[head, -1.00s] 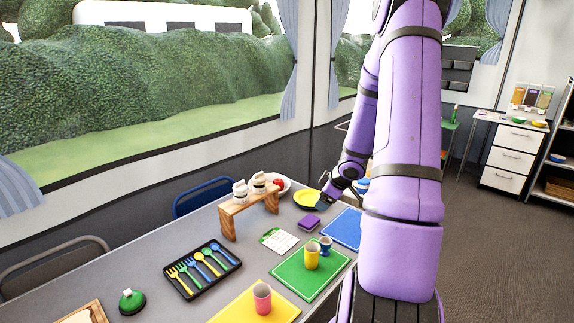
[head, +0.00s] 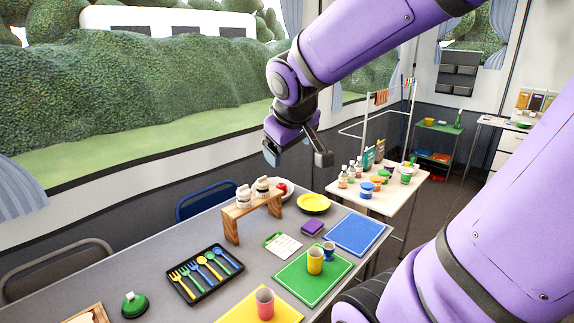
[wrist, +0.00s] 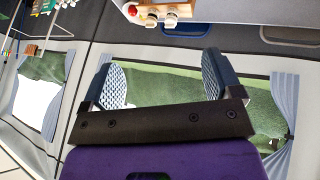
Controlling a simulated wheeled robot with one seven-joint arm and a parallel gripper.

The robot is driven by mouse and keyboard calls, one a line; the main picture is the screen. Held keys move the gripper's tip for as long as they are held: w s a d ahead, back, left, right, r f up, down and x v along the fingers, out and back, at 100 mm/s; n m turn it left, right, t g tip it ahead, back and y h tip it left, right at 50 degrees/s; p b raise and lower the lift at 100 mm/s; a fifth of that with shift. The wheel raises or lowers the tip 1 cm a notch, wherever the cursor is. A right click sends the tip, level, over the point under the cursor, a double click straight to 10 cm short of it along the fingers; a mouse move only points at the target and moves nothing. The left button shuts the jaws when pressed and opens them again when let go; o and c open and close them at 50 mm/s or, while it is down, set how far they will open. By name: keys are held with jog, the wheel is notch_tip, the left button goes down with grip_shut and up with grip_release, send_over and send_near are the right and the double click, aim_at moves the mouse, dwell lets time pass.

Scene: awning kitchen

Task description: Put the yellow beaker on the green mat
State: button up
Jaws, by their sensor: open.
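The yellow beaker (head: 315,261) stands upright on the green mat (head: 296,283) in the head view. A small blue cup (head: 328,250) stands beside it, toward the mat's back right. My gripper (head: 297,156) is raised well above the far side of the table, up and behind the mat. It is open and empty; in the wrist view its two fingers (wrist: 163,82) are spread wide with only the window and wall between them. The beaker and the mat do not show in the wrist view.
A yellow mat (head: 284,315) carries a pink beaker (head: 265,303). A blue mat (head: 354,233), yellow plate (head: 314,203), purple block (head: 312,227), wooden stand (head: 232,220) and cutlery tray (head: 206,286) share the table. A side table (head: 405,195) with cups and bottles stands behind.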

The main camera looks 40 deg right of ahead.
jog(key=s+a+r+y, duration=0.2)
jog(key=s+a+y, duration=0.1)
jog(key=s+a, duration=0.7)
jog(key=shift+s+a+y, duration=0.15)
jog(key=shift+y, duration=0.25)
